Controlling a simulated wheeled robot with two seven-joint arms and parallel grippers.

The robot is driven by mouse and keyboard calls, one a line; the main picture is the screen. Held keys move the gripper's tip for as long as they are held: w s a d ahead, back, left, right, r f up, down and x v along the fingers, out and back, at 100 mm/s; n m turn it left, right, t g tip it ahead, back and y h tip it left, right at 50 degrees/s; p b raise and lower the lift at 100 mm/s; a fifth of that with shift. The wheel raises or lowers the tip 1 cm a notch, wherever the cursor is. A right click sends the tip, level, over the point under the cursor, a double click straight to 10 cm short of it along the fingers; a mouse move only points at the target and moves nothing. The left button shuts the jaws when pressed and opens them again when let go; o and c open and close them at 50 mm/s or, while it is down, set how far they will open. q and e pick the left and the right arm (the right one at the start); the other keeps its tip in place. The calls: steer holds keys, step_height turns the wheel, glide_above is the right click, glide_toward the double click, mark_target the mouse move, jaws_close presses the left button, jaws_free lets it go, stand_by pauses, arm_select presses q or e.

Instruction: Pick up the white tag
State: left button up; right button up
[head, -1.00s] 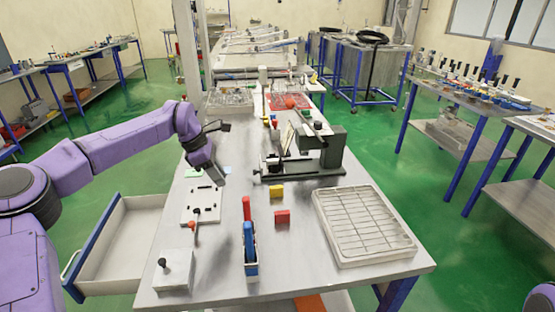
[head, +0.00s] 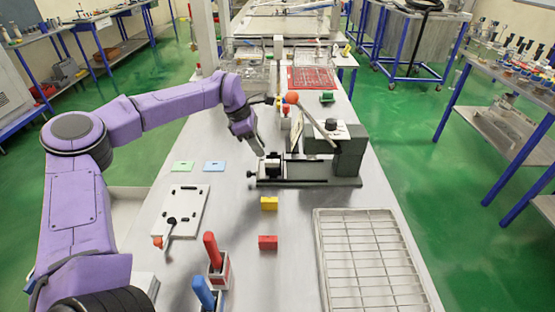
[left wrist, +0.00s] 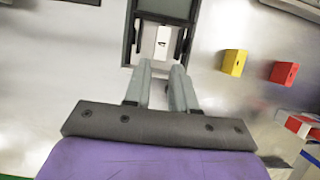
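The white tag (left wrist: 162,44) shows in the left wrist view as a small pale plate with a dark slot. It sits between two black jaws of the dark green vise-like fixture (left wrist: 166,9). In the head view this fixture (head: 318,183) stands mid-table; the tag itself is hard to make out there. My left gripper (head: 257,146) is just above the fixture's left end, pointing down. In the left wrist view its two grey fingers (left wrist: 162,68) are apart with nothing between them, their tips just short of the tag. My right gripper is not in view.
A green tag (head: 183,167) and a blue tag (head: 214,166) lie left of the fixture. Yellow (head: 269,203) and red (head: 268,242) blocks lie in front of it. A wire-rack tray (head: 318,262) is at the right. A lever with an orange ball (head: 292,97) rises above the fixture.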

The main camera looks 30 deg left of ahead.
mark_target(267, 161)
arm_select(q)
steer(key=shift+s+d+f, duration=0.15)
steer(key=shift+s+f, duration=0.1)
steer(key=shift+s, duration=0.1)
steer(key=shift+d+f+p, duration=0.1)
steer(key=shift+f+p, duration=0.2)
steer(key=shift+p, duration=0.05)
steer(key=p+x, duration=0.1)
steer(key=x, duration=0.1)
steer(key=w+p+x, duration=0.1)
steer(key=x, duration=0.2)
steer(key=shift+w+f, duration=0.1)
steer(key=shift+f, duration=0.2)
steer(key=shift+s+r, duration=0.1)
steer(key=shift+s, duration=0.15)
jaws_close()
steer(key=shift+w, duration=0.1)
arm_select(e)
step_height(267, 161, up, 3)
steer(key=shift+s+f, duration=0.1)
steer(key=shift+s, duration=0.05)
